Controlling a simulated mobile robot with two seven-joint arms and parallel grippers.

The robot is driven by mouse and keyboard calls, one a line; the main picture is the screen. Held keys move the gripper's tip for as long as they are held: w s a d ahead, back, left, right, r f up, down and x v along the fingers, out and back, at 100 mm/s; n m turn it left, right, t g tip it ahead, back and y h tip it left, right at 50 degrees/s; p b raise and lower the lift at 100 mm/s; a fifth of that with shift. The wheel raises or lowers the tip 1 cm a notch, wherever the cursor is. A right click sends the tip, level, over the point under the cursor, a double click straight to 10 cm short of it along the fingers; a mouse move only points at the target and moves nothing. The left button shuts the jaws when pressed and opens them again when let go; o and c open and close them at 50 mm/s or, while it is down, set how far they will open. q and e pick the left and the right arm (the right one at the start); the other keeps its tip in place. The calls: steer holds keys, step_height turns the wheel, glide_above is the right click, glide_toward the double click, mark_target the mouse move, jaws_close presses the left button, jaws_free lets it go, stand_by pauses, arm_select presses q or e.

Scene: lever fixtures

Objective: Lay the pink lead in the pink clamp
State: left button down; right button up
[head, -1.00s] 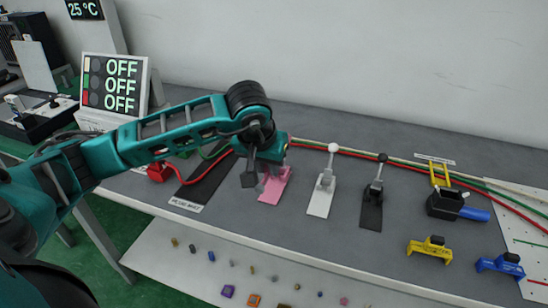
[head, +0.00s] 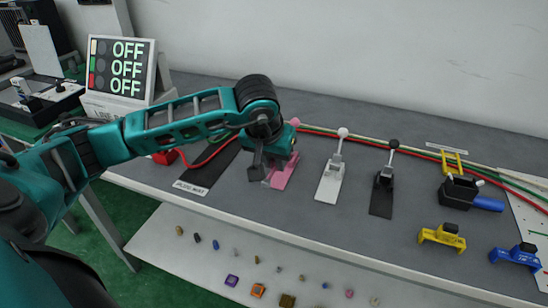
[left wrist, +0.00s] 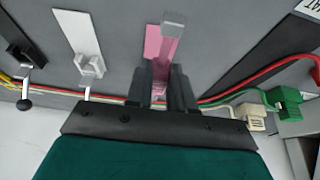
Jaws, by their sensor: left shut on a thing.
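The pink clamp (head: 285,172) stands on the bench just beyond my left gripper (head: 257,172), its pink knob (head: 294,122) raised. In the left wrist view, its pink base (left wrist: 153,44) lies beyond the fingertips. My left gripper (left wrist: 162,82) is shut on a narrow pinkish bar with a grey end, which looks like the pink lead (left wrist: 168,38). The bar overlaps the clamp base in that view; I cannot tell whether they touch. The fingers and arm hide much of the clamp body. My right gripper is not in view.
A white clamp (head: 332,178) and a black clamp (head: 383,190) stand to the right with levers up. Red, green and white cables run behind the clamps. A black mat (head: 208,172) lies to the left. Yellow (head: 441,236) and blue (head: 514,256) fixtures sit near the front right edge.

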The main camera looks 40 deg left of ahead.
mark_target(273, 170)
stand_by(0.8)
arm_select(q)
steer(key=shift+f+b, duration=0.2)
steer(key=shift+b, duration=0.2)
steer(key=shift+f+b, duration=0.5)
steer(key=shift+f, duration=0.1)
steer(key=shift+f+b, duration=0.65)
steer(key=shift+b, duration=0.15)
steer(key=shift+f, duration=0.2)
steer(key=shift+f+b, duration=0.35)
steer(key=shift+b, duration=0.2)
steer(key=shift+f, duration=0.1)
